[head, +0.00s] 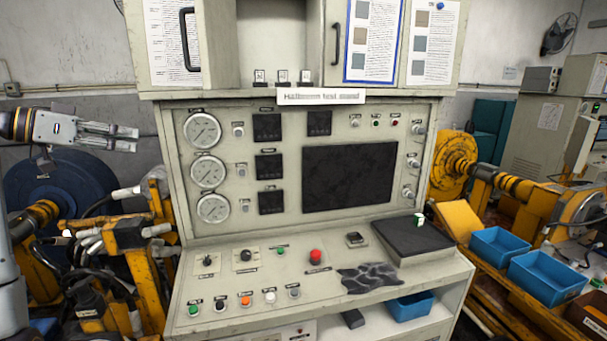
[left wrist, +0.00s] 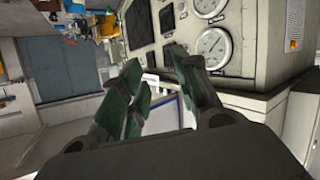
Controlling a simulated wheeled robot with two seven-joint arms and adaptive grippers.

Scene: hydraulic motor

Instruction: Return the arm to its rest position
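My left gripper (head: 134,139) is raised at the left of the head view, beside the upper left side of the control panel. Its fingers point right, towards the panel, and nothing is held between them. In the left wrist view the gripper (left wrist: 156,62) shows a clear gap between its dark green fingers, so it is open. The control panel (head: 245,220) with gauges and a dark screen stands in front of me. My right gripper is in neither view.
A red button (head: 315,257) and several small knobs sit on the sloped desk. A black glove-like item (head: 370,278) lies near its front edge. Yellow machinery (head: 130,235) stands below my left gripper. Blue bins (head: 547,279) are at the right.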

